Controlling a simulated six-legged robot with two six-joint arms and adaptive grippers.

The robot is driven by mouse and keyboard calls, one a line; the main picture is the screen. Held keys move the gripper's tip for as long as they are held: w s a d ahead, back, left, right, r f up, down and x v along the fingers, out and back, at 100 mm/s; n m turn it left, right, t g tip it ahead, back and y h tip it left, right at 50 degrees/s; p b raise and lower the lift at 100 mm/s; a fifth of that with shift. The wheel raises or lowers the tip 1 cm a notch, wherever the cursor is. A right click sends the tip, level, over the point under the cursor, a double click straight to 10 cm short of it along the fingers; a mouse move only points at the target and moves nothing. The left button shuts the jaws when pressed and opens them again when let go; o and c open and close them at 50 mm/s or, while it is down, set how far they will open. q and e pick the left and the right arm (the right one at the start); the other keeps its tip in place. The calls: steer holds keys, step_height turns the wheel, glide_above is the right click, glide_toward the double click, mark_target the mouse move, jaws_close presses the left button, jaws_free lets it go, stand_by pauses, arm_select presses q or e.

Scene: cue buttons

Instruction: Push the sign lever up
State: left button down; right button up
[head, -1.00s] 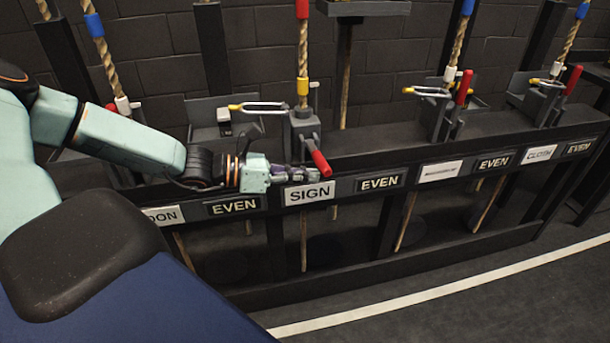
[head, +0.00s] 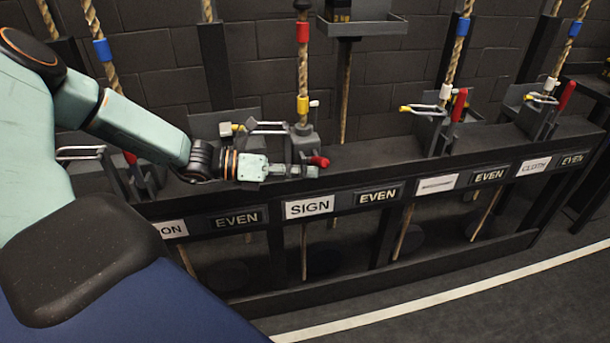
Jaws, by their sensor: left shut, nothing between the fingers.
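The sign lever's red grip (head: 319,161) shows above the white SIGN plate (head: 310,207). It looks short, pointing roughly toward me and nearly level. My left gripper (head: 308,171) is shut and empty. Its fingertips are right under the red grip; whether they touch it I cannot tell. The grey lever bracket (head: 303,138) stands behind the gripper, at the foot of a rope with a red and a yellow sleeve (head: 303,104). My right gripper is out of view.
A grey U-shaped catch with a yellow tip (head: 262,127) sits just left of the bracket. Levers with red grips stand upright to the right, at the unreadable plate (head: 437,184) and the CLOTH plate (head: 533,165). A dark EVEN plate (head: 377,196) is right of SIGN.

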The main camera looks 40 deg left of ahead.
arm_select(q)
steer(key=shift+w+a+r+n+h+p, duration=0.15)
steer(key=shift+w+a+r+n+p, duration=0.15)
steer(key=shift+r+n, duration=0.3)
steer(key=shift+w+a+r+n+h+p, duration=0.15)
steer(key=shift+w+a+r+n+p, duration=0.15)
steer(key=shift+r+n, duration=0.3)
steer(key=shift+w+a+r, duration=0.2)
steer(key=shift+a+r, duration=0.1)
steer(key=shift+r, duration=0.15)
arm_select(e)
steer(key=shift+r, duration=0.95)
arm_select(q)
steer(key=s+a+p, duration=0.5)
steer(key=s+a, duration=0.1)
steer(key=s, duration=0.3)
steer(key=shift+s+a+f+p, duration=0.15)
steer(key=shift+a+f+p, duration=0.25)
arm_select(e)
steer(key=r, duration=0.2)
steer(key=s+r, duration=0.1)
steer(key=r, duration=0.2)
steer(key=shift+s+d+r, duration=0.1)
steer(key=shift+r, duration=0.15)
